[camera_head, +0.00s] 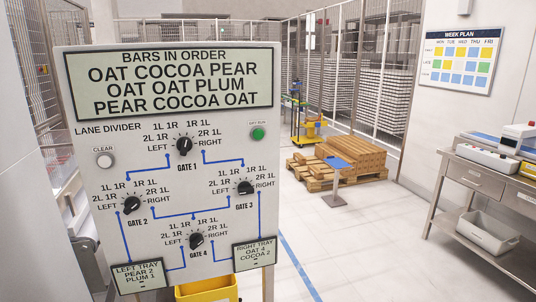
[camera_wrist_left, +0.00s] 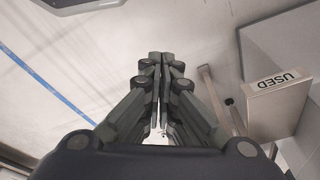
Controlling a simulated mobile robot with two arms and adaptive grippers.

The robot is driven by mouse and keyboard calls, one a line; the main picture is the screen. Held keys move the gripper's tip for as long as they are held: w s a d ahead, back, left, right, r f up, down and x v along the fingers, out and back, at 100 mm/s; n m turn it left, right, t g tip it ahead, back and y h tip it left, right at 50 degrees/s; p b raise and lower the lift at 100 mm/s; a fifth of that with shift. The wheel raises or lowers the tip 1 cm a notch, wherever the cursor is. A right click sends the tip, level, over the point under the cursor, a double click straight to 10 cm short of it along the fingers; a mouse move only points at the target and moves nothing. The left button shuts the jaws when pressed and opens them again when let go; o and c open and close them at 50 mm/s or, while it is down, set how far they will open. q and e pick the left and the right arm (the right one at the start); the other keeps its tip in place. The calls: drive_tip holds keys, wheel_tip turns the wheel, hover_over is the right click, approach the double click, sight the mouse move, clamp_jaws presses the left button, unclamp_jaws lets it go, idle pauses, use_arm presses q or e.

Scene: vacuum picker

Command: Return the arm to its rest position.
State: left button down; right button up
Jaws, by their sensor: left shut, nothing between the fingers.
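My left gripper (camera_wrist_left: 160,60) is shut and empty in the left wrist view, its two fingers together above pale floor (camera_wrist_left: 75,60). In the head view, I cannot make out its fingertips. A grey arm part shows low at the left, beside the control panel (camera_head: 62,150). My right gripper is in neither view. The panel stands close in front and carries a bar-order display (camera_head: 170,80), knobs for several gates, a white CLEAR button (camera_head: 105,160) and a green button (camera_head: 258,133).
A yellow bin (camera_head: 207,290) sits below the panel. A pallet of brown boxes (camera_head: 352,153) and a blue-topped stand (camera_head: 337,180) are behind to the right. A metal table (camera_head: 480,178) is at far right. A box marked USED (camera_wrist_left: 280,100) is right of my gripper.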

use_arm(q)
drive_tip(key=s+a+f+g+b, duration=0.1)
drive_tip(key=s+a+f, duration=0.2)
drive_tip(key=s+f, duration=1.2)
drive_tip(key=shift+s+f, duration=0.35)
drive_tip(key=shift+s, duration=0.15)
